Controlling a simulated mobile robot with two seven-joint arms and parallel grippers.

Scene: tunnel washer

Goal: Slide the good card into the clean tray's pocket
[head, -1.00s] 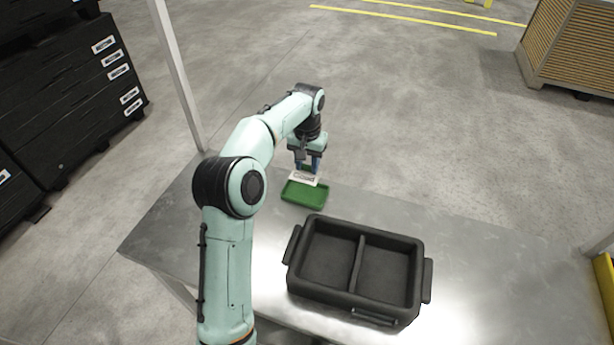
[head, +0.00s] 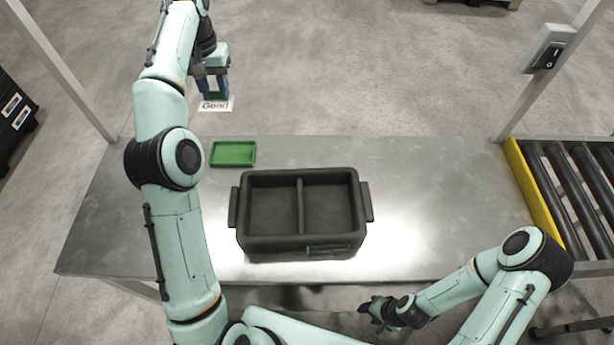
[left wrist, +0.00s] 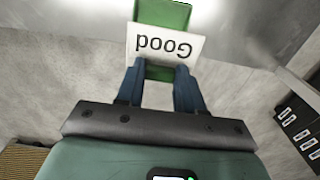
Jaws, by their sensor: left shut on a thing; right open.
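A white card (head: 215,106) marked "Good" hangs below my left gripper (head: 214,92), near the far left of the table in the head view. In the left wrist view the card (left wrist: 166,46) is beyond the blue fingers, which are shut on a green part at its edge. The black tray (head: 268,243) has two empty compartments and stands mid-table. A narrow slot-like piece, seemingly the pocket (head: 328,249), is on its near wall. My right gripper (head: 380,312) is open and empty, off the table's near edge.
A shallow green tray (head: 233,153) lies empty at the table's far left, apart from the card. The metal table (head: 440,190) is clear right of the black tray. A roller conveyor (head: 570,190) with a yellow rail adjoins at right. Posts stand at the far corners.

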